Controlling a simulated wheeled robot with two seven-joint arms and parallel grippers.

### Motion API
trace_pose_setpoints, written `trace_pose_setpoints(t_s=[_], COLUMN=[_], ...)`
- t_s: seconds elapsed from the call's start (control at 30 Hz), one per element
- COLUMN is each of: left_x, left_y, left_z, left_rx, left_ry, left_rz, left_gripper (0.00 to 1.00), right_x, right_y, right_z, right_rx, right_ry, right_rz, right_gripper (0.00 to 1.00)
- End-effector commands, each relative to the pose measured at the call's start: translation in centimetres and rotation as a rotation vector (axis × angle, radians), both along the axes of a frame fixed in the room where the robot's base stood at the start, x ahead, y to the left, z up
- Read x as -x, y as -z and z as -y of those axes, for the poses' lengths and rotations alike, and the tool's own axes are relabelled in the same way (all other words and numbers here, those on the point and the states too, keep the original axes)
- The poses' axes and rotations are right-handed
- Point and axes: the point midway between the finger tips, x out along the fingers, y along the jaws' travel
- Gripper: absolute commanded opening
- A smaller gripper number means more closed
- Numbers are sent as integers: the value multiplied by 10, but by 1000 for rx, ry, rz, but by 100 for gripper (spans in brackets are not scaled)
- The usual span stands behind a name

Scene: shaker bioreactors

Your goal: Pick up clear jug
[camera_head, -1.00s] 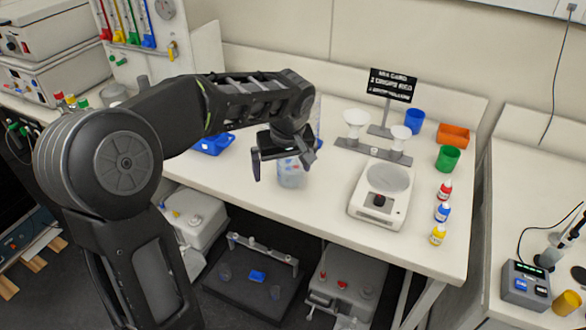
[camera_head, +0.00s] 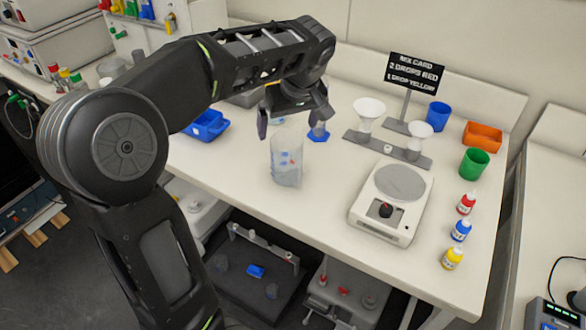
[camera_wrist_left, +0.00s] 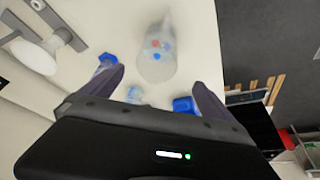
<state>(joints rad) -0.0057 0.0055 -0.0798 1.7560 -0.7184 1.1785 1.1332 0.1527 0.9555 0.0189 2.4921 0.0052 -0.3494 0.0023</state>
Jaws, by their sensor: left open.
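The clear jug (camera_head: 287,160) stands upright on the white bench, with red and blue marks on its wall. It also shows beyond the fingertips in the left wrist view (camera_wrist_left: 157,58). My left gripper (camera_head: 291,120) is open and empty, its fingers spread just behind and above the jug's rim in the head view. In the left wrist view the open fingers (camera_wrist_left: 155,82) point toward the jug, which lies past the gap between them. I cannot tell whether a finger touches it. My right gripper is in neither view.
A blue-based item (camera_head: 318,134) stands close right of the jug. A blue tray (camera_head: 206,127) lies to the left. A scale (camera_head: 387,218), a funnel stand (camera_head: 390,150) and a sign (camera_head: 415,72) stand to the right. The bench in front of the jug is clear.

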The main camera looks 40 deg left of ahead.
Motion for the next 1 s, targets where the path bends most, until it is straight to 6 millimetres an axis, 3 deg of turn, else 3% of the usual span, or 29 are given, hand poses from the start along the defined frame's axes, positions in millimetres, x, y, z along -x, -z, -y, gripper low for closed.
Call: trace_pose_setpoints(t_s=[0.03, 0.27, 0.67, 1.0], left_x=[0, 0, 0, -6], left_y=[16, 39, 39, 62], left_z=[0, 0, 0, -8], left_rx=[0, 0, 1, 1], left_ry=[0, 1, 1, 1], left_rz=[0, 0, -1, -1], left_gripper=[99, 99, 99, 99], right_x=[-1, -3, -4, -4], right_y=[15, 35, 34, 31], right_z=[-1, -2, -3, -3], right_rx=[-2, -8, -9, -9], right_ry=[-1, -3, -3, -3], right_rz=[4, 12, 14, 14], right_gripper=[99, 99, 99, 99])
